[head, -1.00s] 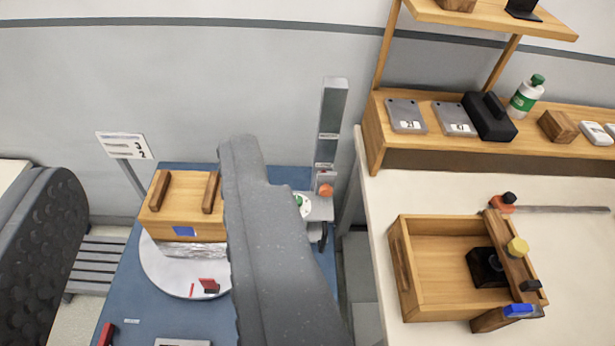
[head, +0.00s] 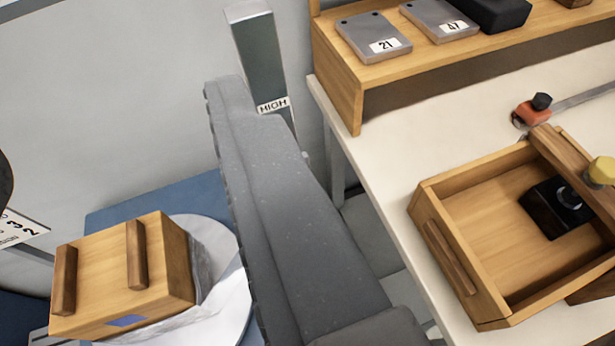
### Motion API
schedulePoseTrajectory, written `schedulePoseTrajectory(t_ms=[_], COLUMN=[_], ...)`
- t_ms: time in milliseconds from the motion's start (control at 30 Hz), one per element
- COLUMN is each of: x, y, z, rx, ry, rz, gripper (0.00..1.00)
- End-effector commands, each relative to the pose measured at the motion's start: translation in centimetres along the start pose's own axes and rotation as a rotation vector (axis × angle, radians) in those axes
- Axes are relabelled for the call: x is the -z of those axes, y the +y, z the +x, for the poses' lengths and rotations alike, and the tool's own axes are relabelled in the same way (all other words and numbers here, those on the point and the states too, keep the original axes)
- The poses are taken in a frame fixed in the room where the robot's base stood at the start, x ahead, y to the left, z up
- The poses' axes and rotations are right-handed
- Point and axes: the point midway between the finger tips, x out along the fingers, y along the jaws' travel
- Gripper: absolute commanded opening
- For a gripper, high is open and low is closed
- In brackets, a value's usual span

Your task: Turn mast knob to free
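The mast (head: 258,50) is an upright grey post with a HIGH label, at the top centre-left in the head view. Its lower part is hidden behind the grey body of my gripper (head: 240,100), which crosses the middle of the picture. The orange mast knob is not visible now. My gripper's upper end overlaps the mast in the picture; I cannot tell whether it touches. I see only one grey shape, so whether the fingers are open or shut does not show.
A wooden box with two dark bars (head: 175,255) sits on a round white turntable (head: 232,300) over a blue surface, lower left. At right, a white bench (head: 385,165) bears a wooden tray (head: 470,285) and an orange clamp (head: 530,112). A shelf holds numbered plates (head: 372,38).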

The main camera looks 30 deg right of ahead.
Motion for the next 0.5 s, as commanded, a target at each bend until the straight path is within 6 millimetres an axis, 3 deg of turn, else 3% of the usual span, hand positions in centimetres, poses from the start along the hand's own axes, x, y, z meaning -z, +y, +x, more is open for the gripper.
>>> schedulePoseTrajectory(t_ms=[33, 200, 400, 500], x=[-2.1, -9.0, -18.3, -22.6], y=[1.6, 6.0, 11.1, 13.1], z=[2.3, 8.2, 12.6, 13.7], rx=[-0.018, -0.028, -0.009, 0.009], ry=[-0.009, -0.016, -0.053, -0.077], rz=[0.023, 0.117, 0.259, 0.335], gripper=[0.52, 0.52, 0.52, 0.52])
